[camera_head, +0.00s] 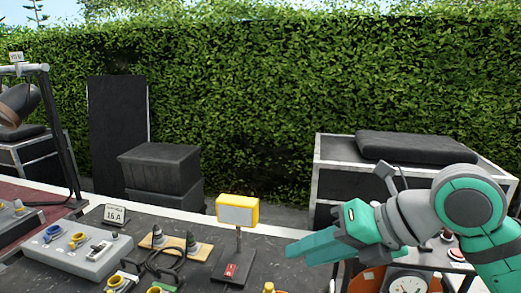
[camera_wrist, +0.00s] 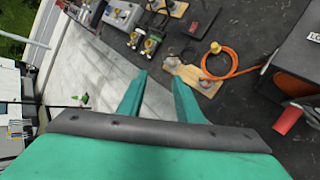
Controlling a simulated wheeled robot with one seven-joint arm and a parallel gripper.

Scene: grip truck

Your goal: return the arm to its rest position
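My gripper (camera_head: 300,249) is teal and reaches in from the right side of the head view, above the dark worktop (camera_head: 195,283). My grey and teal arm stretches behind it to the right edge. In the wrist view the two teal fingers of my gripper (camera_wrist: 159,76) stand apart with nothing between them, so it is open and empty. Pale ground and the worktop's edge show beyond the fingertips.
A yellow-framed box on a post (camera_head: 238,210) stands left of my gripper. A grey control box (camera_head: 75,250) and black plugs on a wooden board (camera_head: 190,243) lie further left. A gauge (camera_head: 408,285) sits below my arm. An orange cable (camera_wrist: 235,66) lies on the worktop.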

